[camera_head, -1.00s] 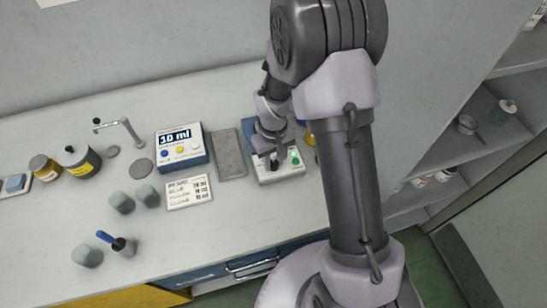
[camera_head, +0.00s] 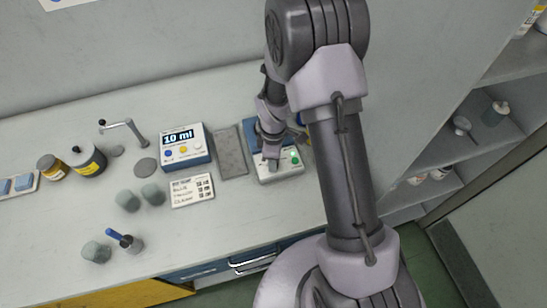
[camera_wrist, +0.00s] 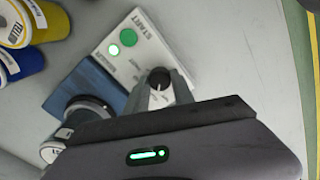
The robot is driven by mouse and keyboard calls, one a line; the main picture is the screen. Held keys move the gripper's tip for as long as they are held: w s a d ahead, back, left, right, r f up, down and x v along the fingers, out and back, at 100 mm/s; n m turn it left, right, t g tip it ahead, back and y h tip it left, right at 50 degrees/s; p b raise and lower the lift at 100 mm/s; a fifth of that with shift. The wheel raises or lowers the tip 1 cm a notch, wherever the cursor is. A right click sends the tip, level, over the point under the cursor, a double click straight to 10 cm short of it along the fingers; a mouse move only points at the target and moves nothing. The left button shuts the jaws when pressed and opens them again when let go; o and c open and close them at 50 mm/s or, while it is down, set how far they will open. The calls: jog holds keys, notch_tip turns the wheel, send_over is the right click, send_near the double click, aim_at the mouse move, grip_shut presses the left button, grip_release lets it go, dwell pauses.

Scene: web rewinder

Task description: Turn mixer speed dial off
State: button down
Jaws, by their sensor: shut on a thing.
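The mixer (camera_head: 281,172) is a small blue and white unit on the bench, partly hidden under my arm in the head view. The dial's pointer setting is too small to read.
A dispenser (camera_head: 184,147) reading 10 ml, a grey pad (camera_head: 230,151) and a printed card (camera_head: 192,190) stand left of the mixer. Grey lumps, jars and a blue-handled tool lie farther left. Yellow and blue bottles (camera_wrist: 46,22) stand close beside the mixer.

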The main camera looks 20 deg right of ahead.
jog(key=n+p, duration=0.1)
jog(key=n, duration=0.3)
jog(key=shift+n, duration=0.4)
dwell(0.4)
jog(key=c, duration=1.1)
grip_release()
notch_tip(320, 180, up, 18)
jog(key=p, duration=0.5)
jog(key=shift+f, duration=0.25)
